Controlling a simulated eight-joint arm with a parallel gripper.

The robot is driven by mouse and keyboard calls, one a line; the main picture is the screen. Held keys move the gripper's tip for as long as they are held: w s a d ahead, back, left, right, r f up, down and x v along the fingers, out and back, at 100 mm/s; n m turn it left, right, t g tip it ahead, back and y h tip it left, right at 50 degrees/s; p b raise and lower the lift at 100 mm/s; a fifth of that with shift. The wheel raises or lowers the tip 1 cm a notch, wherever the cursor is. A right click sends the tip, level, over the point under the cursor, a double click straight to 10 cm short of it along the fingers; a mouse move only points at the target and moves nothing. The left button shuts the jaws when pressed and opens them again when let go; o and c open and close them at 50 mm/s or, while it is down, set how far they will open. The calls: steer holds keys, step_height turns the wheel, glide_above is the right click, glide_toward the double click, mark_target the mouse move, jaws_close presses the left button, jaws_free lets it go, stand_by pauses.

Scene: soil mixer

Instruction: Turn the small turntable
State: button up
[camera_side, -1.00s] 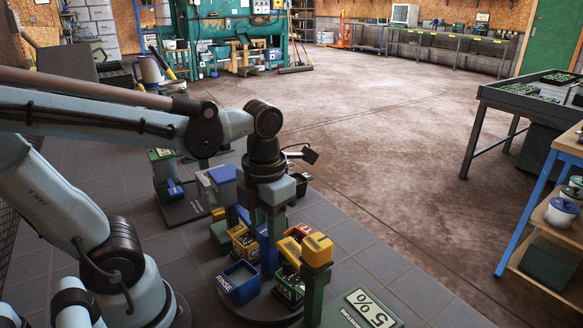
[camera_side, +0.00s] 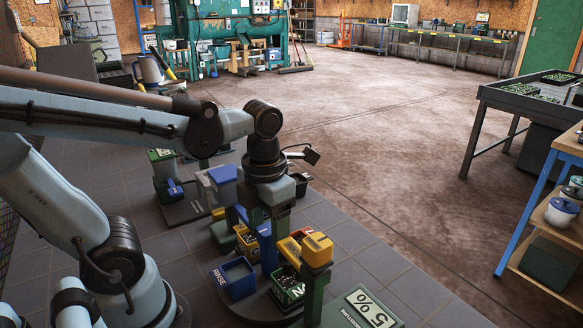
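The small turntable is a dark low disc (camera_side: 262,312), mostly covered by small bins. A blue bin marked RINSE (camera_side: 236,280) is at its left. A green bin with white lettering (camera_side: 287,290) is at its front right, and a yellow bin (camera_side: 247,242) is at its back left. A blue upright (camera_side: 268,252) stands among them. My gripper (camera_side: 269,212) points down over the back of the turntable, close to the blue upright. Its fingertips are hard to pick out among the posts, so I cannot tell whether they touch anything or how far apart they are.
A post with a yellow top (camera_side: 317,250) stands at the right of the turntable. Another fixture with blue-topped parts (camera_side: 222,175) stands behind. The brown floor to the right is clear.

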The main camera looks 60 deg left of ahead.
steer(key=shift+r, duration=0.1)
step_height(320, 180, up, 12)
stand_by(0.8)
steer(key=w+f+n+t, duration=0.2)
steer(key=f+n, duration=0.3)
steer(key=n, duration=1.2)
steer(key=w+f+n+t, duration=0.3)
steer(key=f+n+t, duration=0.2)
steer(key=n, duration=1.2)
steer(key=shift+f, duration=0.35)
steer(key=shift+s, duration=0.1)
steer(key=shift+c, duration=0.2)
